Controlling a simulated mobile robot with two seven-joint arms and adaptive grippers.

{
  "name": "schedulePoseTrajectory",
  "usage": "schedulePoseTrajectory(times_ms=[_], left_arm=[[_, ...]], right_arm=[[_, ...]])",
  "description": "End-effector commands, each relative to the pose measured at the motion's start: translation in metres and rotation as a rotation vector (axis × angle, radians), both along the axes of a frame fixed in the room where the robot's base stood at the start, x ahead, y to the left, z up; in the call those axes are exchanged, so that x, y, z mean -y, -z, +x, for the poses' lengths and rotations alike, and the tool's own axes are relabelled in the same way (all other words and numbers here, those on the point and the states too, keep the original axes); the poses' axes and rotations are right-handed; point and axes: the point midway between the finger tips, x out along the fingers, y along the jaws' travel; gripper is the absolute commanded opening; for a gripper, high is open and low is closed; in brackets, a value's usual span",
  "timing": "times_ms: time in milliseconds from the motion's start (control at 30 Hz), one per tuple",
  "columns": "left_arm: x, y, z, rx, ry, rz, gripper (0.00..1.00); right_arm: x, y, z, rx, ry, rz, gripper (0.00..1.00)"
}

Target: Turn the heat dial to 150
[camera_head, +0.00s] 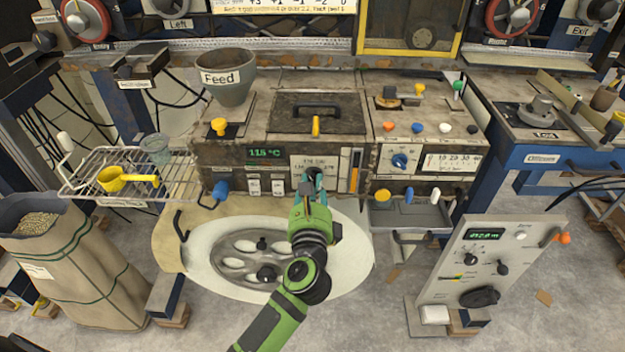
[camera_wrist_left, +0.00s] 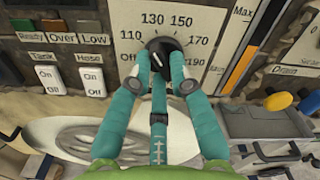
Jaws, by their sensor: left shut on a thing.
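In the head view the left gripper (camera_head: 313,178) reaches up to the plate (camera_head: 328,163) and hides most of the knob.
A green display (camera_head: 264,153) left of the plate reads 115 °C. White Tank and Hose switches (camera_wrist_left: 68,80) sit left of the dial, and an orange-filled level gauge (camera_wrist_left: 240,65) stands right. A blue knob (camera_head: 220,190) and a large round plate (camera_head: 205,250) lie below.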

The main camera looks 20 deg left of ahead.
Motion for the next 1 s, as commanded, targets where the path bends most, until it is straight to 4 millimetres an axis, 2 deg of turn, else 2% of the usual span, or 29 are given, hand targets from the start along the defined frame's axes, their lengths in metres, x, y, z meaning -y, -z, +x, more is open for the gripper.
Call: schedulePoseTrajectory(times_ms=[33, 500, 1000], left_arm=[[0.0, -0.003, 0.0, -0.016, -0.001, 0.044, 0.0], [-0.001, -0.005, 0.0, -0.139, 0.0, 0.473, 0.0], [-0.001, -0.005, 0.0, -0.233, 0.001, 0.804, 0.0]], right_arm=[[0.0, -0.008, 0.0, 0.0, 0.0, 0.0, 0.0], [-0.001, -0.042, 0.0, 0.0, -0.001, 0.001, 0.0], [-0.002, -0.066, 0.0, -0.001, 0.0, 0.003, 0.0]])
